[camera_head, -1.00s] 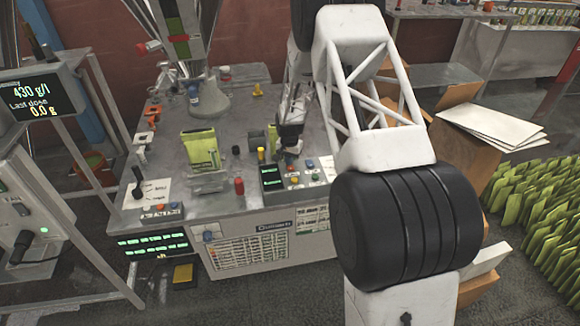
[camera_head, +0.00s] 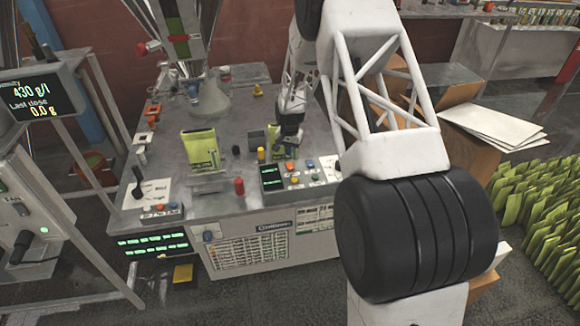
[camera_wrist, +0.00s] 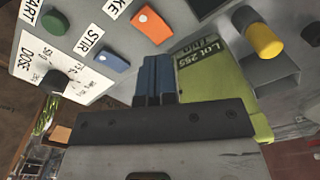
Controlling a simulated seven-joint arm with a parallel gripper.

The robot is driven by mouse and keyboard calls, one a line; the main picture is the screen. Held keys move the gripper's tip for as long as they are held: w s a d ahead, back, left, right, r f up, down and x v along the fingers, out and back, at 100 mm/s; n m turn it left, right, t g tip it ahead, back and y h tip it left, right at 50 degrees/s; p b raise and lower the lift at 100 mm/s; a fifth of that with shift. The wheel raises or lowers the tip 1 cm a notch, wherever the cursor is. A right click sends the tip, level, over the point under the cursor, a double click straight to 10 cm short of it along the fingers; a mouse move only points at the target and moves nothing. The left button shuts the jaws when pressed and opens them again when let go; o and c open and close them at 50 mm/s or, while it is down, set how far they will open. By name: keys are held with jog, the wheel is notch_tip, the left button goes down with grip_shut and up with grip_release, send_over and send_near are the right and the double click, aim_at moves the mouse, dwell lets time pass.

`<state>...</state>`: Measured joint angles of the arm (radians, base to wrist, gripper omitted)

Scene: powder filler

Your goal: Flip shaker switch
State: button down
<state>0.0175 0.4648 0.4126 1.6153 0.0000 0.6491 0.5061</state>
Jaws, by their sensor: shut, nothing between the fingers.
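The shaker switch is probably the orange rocker (camera_wrist: 151,24) beside the label whose visible end reads "KE" in the wrist view; the label is cut off by the frame. A blue rocker (camera_wrist: 112,60) sits beside "STIR". In the head view, the control box (camera_head: 298,178) stands at the front right of the bench. My gripper (camera_wrist: 156,75) is shut and empty, its fingertips appearing just below the orange rocker in the wrist picture. In the head view my gripper (camera_head: 290,149) is over the back of the box. I cannot tell whether it touches a control.
A green button (camera_wrist: 55,23) and a dark knob (camera_wrist: 53,81) share the panel. A green pouch (camera_head: 201,149), a yellow-topped post (camera_head: 261,153) and a red-topped post (camera_head: 239,186) stand left of the box. Cardboard boxes (camera_head: 463,150) stand right of the bench.

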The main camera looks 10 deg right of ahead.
aim_at(290, 164)
jog(key=shift+r, duration=0.95)
jog(key=s+r+n+t, duration=0.1)
jog(key=s+r, duration=1)
jog(key=r, duration=0.3)
jog(key=s+r+n, duration=0.2)
jog(key=s+r, duration=0.8)
jog(key=r, duration=0.4)
jog(key=s+r+n, duration=0.1)
jog(key=s+r, duration=0.1)
jog(key=s, duration=0.9)
jog(key=s+r+n+t, duration=0.1)
jog(key=s+r, duration=0.2)
jog(key=s, duration=0.9)
jog(key=s+a+r, duration=0.1)
jog(key=s+r, duration=0.2)
jog(key=s, duration=0.9)
jog(key=shift+s+n+t, duration=0.2)
jog(key=shift+n+t, duration=0.1)
jog(key=shift+n, duration=0.1)
